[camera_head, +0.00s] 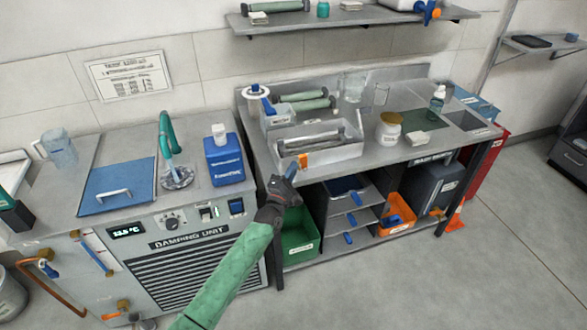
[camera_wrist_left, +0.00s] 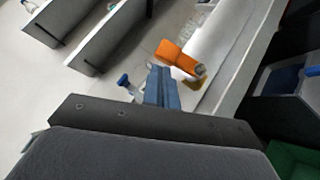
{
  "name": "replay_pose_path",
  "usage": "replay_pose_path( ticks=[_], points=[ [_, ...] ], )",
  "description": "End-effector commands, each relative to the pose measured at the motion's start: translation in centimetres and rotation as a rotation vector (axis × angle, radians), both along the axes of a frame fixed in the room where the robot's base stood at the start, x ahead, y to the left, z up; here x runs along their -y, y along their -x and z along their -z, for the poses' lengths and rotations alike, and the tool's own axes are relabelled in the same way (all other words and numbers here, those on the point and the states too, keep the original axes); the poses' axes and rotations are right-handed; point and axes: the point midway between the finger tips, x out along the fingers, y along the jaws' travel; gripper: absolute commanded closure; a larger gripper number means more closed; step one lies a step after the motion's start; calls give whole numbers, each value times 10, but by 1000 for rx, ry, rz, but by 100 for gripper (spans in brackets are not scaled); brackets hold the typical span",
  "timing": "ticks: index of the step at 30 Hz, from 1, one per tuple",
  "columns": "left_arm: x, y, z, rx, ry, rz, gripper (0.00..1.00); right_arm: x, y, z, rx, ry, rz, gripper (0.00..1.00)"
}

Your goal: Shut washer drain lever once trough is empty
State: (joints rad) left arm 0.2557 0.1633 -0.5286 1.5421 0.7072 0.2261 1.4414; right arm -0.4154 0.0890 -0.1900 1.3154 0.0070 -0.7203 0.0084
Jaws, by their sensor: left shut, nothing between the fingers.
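The washer trough (camera_head: 345,152) is a grey metal box at the front of the bench, with a long grey roller-like bar (camera_head: 312,140) across it. I cannot tell whether liquid stands in it. The orange drain lever (camera_head: 303,160) is at the trough's front left; it also shows in the left wrist view (camera_wrist_left: 175,56), on a brass-coloured fitting. My left gripper (camera_head: 291,170) is shut and empty, its blue fingers (camera_wrist_left: 162,88) just below and left of the lever in the head view. I cannot tell whether they touch it. My right gripper is out of view.
A damping unit (camera_head: 200,238) stands left of the bench, with a blue jug (camera_head: 222,160) on top. Below the bench are a green bin (camera_head: 298,240), grey trays and an orange bin (camera_head: 396,215).

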Motion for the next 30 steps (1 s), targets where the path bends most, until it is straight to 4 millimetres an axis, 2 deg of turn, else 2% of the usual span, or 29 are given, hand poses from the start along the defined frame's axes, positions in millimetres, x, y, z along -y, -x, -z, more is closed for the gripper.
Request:
replay_pose_path(
  ticks=[6,12,18,30],
  points=[
    [-14,31,13,-2,-1,0,100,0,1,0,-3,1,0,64],
    [-23,51,19,-2,-1,1,100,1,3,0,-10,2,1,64],
    [-26,58,22,-2,-1,1,100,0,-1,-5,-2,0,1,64],
    [-25,58,21,-1,0,0,100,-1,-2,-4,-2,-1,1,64]
  ],
)
